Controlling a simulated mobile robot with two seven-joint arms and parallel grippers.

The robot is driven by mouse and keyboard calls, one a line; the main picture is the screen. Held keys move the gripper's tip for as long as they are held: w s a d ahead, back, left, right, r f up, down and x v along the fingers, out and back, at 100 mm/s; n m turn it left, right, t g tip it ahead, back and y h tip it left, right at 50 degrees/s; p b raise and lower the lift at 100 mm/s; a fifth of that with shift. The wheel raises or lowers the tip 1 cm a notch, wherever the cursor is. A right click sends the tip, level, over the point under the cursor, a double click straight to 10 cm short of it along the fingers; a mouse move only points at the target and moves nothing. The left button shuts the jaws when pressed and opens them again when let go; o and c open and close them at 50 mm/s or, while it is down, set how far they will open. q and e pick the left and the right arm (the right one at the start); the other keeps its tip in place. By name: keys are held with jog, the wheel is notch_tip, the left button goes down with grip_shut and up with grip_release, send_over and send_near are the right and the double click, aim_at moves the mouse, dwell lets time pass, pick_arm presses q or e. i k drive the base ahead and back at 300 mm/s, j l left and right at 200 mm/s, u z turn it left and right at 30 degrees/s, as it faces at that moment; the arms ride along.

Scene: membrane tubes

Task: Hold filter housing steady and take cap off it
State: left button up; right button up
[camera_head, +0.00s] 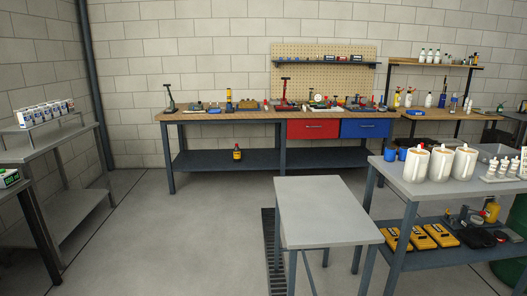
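No gripper or arm of mine shows in the head view. Three upright white cylinders stand in a row on the grey top of the right cart: a left one (416,166), a middle one (440,165) and a right one (464,164). Each has a small reddish-brown piece at its top. They look most like filter housings, but I cannot tell for sure at this size. Whether a separate cap sits on them is too small to make out.
Blue cups (390,155) and small white bottles stand beside the cylinders. Yellow cases (421,239) lie on the cart's lower shelf. A bare grey table (325,212) stands in front. A tool-covered workbench (240,116) lines the back wall. Open floor (200,225) lies left of centre.

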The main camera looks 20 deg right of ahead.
aim_at(453, 104)
jog(key=i+u, duration=0.45)
jog(key=i, duration=0.55)
jog(key=i+j+z, duration=0.1)
jog(key=i, duration=1.1)
jog(key=i+z, duration=0.3)
jog(key=i, duration=0.25)
jog(key=i+j+z, duration=0.1)
jog(key=i+z, duration=0.2)
jog(key=i, duration=0.2)
jog(key=i+l+z, duration=0.2)
jog(key=i, duration=0.6)
jog(key=i+j+z, duration=0.2)
jog(key=i, duration=0.55)
jog(key=i+j+z, duration=0.2)
jog(key=i, duration=0.6)
jog(key=i+l+z, duration=0.1)
jog(key=i+z, duration=0.35)
jog(key=i+j+z, duration=0.1)
jog(key=i+z, duration=0.3)
jog(key=i+l+z, duration=0.1)
jog(key=i+z, duration=0.4)
jog(key=z, duration=0.2)
jog(key=i+z, duration=1.05)
jog(key=i, duration=0.2)
